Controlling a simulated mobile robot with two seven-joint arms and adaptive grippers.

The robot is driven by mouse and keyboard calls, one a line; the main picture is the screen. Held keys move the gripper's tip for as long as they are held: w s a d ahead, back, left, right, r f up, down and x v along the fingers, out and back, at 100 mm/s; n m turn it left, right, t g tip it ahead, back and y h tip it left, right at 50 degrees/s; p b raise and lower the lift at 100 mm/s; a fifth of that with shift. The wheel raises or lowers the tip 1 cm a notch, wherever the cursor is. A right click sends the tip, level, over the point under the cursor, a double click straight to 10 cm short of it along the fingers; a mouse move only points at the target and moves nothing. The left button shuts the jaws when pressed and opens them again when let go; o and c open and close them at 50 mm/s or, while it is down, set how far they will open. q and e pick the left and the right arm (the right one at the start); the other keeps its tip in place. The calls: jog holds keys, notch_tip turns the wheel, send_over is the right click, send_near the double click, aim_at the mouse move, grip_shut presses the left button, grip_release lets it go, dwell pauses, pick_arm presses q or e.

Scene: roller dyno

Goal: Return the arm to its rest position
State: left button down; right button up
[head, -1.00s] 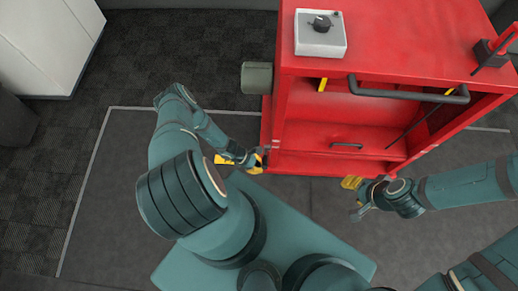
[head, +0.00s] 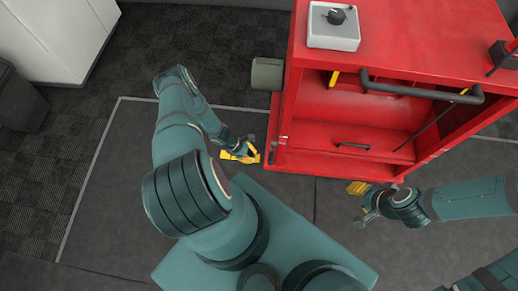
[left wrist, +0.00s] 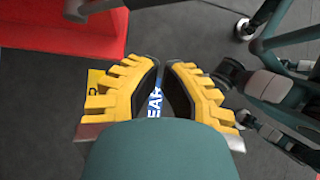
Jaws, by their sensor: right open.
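My left arm (head: 178,140) is bent, its elbow raised at the left of the head view. Its yellow-fingered gripper (head: 247,153) is low, just left of the red cart's (head: 277,145) lower front corner, with a small gap to it. In the left wrist view the two yellow fingers of this gripper (left wrist: 165,72) sit close together with a narrow gap. White-on-blue letters show through that gap; I see no held object. My right gripper (head: 357,188) is open in front of the cart's lower right part, apparently empty.
A white cabinet (head: 60,35) stands at back left. The floor between is clear.

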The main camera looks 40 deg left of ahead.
pick_arm(q)
jog(key=shift+a+r, duration=0.55)
jog(key=shift+a, duration=0.25)
jog(key=shift+w, duration=0.1)
jog(key=d+r+m+y, duration=0.1)
jog(key=d+r+m, duration=1)
jog(key=r, duration=0.4)
jog(key=d+r+m+g+y, duration=0.1)
jog(key=d+r+m+y, duration=0.1)
jog(key=d+r+m, duration=0.9)
notch_tip(320, 180, up, 4)
jog(key=shift+d+r+m+y, duration=0.15)
jog(key=shift+d+m+y, duration=0.2)
jog(key=shift+m, duration=0.25)
